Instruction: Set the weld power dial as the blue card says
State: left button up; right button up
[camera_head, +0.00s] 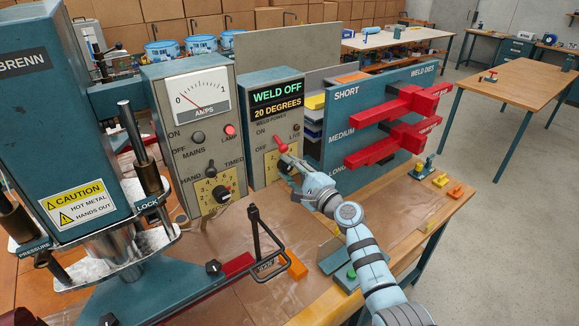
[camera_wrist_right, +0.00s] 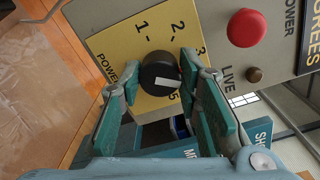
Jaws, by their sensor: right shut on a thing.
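The weld power dial (camera_wrist_right: 158,74) is a black round knob with a white mark, on a yellow plate (camera_wrist_right: 118,50) printed with numbers. In the wrist view 1, 2 and part of 3 and 5 show. My right gripper (camera_wrist_right: 160,82) is shut on the knob, one finger on each side. In the head view my right gripper (camera_head: 290,166) reaches the weld power box (camera_head: 258,140) and covers most of the dial. The box display (camera_head: 277,102) reads WELD OFF, 20 DEGREES. I cannot make out a blue card. My left gripper is not in view.
A red knob (camera_wrist_right: 246,28) and a small brown LIVE lamp (camera_wrist_right: 254,75) sit beside the dial. The AMPS box (camera_head: 195,130) stands left. The weld dies rack (camera_head: 345,105) with red dies stands close on the right. A black-handled lever (camera_head: 262,235) rises in front.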

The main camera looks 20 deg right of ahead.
jog(key=shift+m+p, duration=0.3)
jog(key=shift+m, duration=0.7)
jog(key=o, duration=1.1)
jog(key=shift+o, duration=0.2)
jog(key=shift+s+d+f, duration=0.1)
jog(key=shift+s+d, duration=0.05)
jog(key=shift+s, duration=0.1)
jog(key=v, duration=1.1)
jog(key=shift+s, duration=0.25)
